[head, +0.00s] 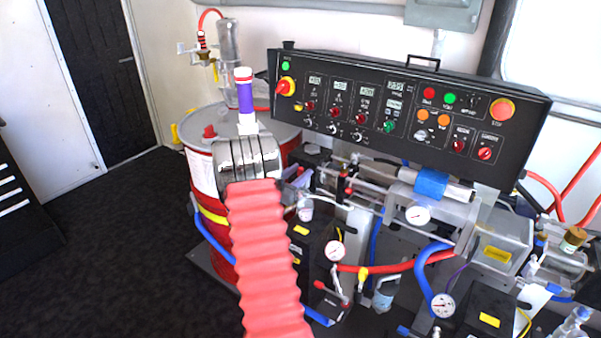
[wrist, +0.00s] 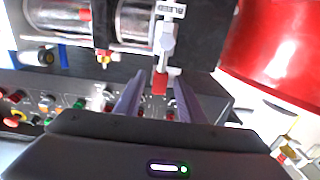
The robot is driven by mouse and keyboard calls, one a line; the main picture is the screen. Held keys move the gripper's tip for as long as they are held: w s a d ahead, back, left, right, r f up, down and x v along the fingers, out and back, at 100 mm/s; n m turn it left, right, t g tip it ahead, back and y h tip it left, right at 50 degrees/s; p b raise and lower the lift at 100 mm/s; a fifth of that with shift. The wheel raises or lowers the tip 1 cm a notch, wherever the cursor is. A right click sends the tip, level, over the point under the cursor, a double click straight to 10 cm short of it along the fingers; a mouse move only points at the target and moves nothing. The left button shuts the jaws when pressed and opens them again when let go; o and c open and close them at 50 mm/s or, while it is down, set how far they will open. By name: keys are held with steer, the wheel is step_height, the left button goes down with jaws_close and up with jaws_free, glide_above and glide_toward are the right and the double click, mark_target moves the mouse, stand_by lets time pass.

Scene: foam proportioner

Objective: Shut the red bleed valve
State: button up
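The bleed valve shows in the wrist view as a pale grey lever with a red tip (wrist: 160,83). A white label reading BLEED (wrist: 172,10) is above it. My gripper (wrist: 158,88) is open, with its two purple-grey fingers on either side of the red tip. Gaps show between the tip and both fingers, and I see no clear contact. In the head view, my arm hides most of my gripper and I cannot make out the bleed valve there.
A red drum (head: 201,175) stands left of the machine and fills the upper right of the wrist view (wrist: 275,40). The black control panel (head: 400,110) is close behind. Red and blue hoses and gauges crowd the right. The dark floor (head: 90,240) at left is clear.

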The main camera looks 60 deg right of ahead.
steer(key=shift+s+d, duration=0.1)
steer(key=shift+d, duration=0.45)
jaws_close()
stand_by(0.4)
